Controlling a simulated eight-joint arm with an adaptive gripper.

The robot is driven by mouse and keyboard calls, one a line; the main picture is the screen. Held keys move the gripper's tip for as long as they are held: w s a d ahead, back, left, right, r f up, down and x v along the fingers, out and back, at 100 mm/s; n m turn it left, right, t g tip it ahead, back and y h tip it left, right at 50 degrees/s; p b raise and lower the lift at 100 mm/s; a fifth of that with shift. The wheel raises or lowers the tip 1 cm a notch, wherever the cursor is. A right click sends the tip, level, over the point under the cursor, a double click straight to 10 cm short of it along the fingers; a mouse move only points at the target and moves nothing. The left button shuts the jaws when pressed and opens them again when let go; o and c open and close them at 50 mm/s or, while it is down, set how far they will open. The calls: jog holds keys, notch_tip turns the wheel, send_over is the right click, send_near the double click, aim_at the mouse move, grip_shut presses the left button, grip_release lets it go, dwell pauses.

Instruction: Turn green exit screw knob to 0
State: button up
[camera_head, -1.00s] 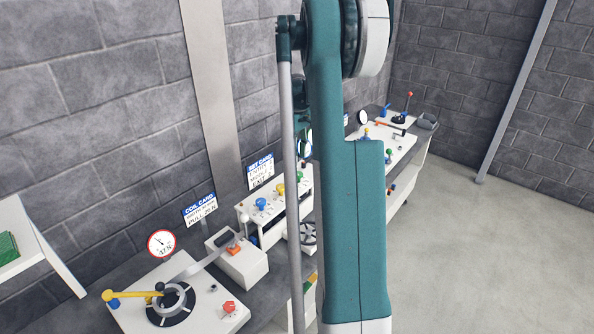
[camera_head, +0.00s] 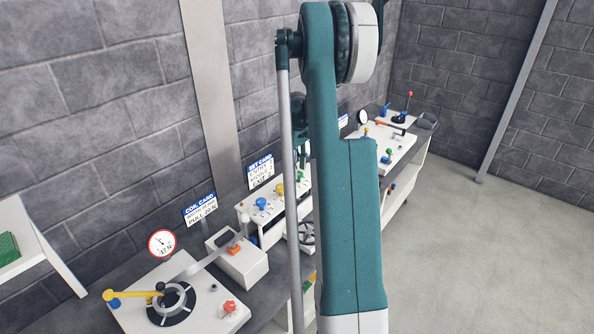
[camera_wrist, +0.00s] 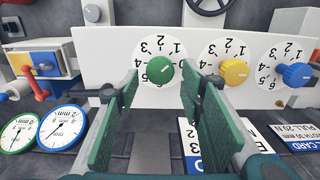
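The green knob (camera_wrist: 160,70) sits on a white numbered dial on the white panel (camera_wrist: 110,50) in the wrist view. A pale mark on it seems to point up and right, towards the 1; the exact reading is unclear. In the head view the green knob (camera_head: 300,177) shows small beside my arm. My gripper (camera_wrist: 163,84) is open, its two green-padded fingers apart on either side of the knob in the picture. I see no contact; the depth between fingertips and knob is hard to tell. The fingers and pads cover the dial's lower edges.
A yellow knob (camera_wrist: 233,72) and a blue knob (camera_wrist: 297,75) stand right of the green one, the yellow close to my right finger. A grey knob (camera_wrist: 92,13) and a handwheel (camera_wrist: 208,5) lie above. Two gauges (camera_wrist: 64,126) and cards (camera_wrist: 300,136) are below.

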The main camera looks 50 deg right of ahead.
jog(key=shift+f, duration=0.55)
jog(key=shift+c, duration=0.5)
jog(key=c, duration=0.8)
jog(key=shift+m, duration=0.3)
jog(key=m+b, duration=0.3)
jog(key=m, duration=0.1)
jog(key=shift+d+f, duration=0.1)
jog(key=shift+d, duration=0.05)
jog(key=m+b, duration=0.1)
jog(key=m, duration=0.3)
jog(key=shift+s+d+b, duration=0.1)
jog(key=shift+s+b, duration=0.05)
jog(key=shift+b, duration=0.15)
jog(key=shift+m, duration=0.3)
